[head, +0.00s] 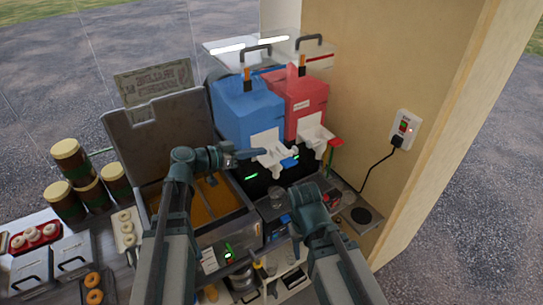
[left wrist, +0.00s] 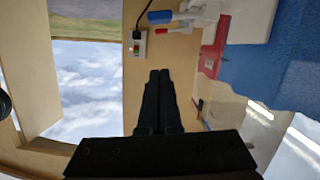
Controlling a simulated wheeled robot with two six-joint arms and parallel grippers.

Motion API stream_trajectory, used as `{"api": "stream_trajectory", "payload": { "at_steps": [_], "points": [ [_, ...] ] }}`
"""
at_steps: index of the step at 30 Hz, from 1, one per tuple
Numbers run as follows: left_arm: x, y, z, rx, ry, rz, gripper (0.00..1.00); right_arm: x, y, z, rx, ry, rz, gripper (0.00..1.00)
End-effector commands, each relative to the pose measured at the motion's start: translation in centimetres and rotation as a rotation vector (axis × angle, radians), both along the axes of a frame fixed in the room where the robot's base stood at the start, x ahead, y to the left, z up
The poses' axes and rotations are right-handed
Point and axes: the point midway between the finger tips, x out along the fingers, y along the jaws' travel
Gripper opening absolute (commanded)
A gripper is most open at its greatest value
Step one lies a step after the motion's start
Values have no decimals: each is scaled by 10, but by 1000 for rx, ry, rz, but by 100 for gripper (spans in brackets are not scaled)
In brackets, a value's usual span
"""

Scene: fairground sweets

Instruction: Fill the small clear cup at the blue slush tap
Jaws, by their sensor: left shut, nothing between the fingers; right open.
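The blue slush machine (head: 243,112) stands at the back, with a white spout and a blue tap lever (head: 290,162) at its front. The lever also shows in the left wrist view (left wrist: 160,16). My left gripper (head: 260,152) is shut and empty, just left of the blue machine's spout; its closed fingers show in the left wrist view (left wrist: 159,75). A small clear cup (head: 276,194) appears on the counter below the spout, faint against the dark surface. My right gripper (head: 303,191) is open, just right of the cup; its fingers are hard to make out.
A red slush machine (head: 304,102) with a red tap lever (head: 336,142) stands right of the blue one. A fryer (head: 222,205) with an open lid lies left. A wall socket (head: 403,128) with a cable is at right. Donut trays and striped jars fill the left side.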

Motion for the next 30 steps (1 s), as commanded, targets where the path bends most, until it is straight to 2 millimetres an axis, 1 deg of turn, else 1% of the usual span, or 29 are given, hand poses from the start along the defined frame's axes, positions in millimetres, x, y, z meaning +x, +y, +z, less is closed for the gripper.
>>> {"api": "stream_trajectory", "payload": {
  "at_steps": [14,15,16,21,25,30],
  "points": [
    [52,-77,-25,1,1,-4,0,0,0,-25,0,-1,6,50],
    [49,-77,-34,1,1,-1,0,0,0,-34,0,-1,5,50],
    [48,-77,-39,1,1,-1,0,0,0,-39,0,-1,5,50],
    [45,-78,-54,0,1,0,0,1,0,-54,0,-2,3,50],
    [44,-79,-60,0,1,-1,0,1,0,-60,0,-3,2,50],
    [43,-79,-62,0,1,-1,0,1,0,-62,0,-3,2,50]
  ]
}}
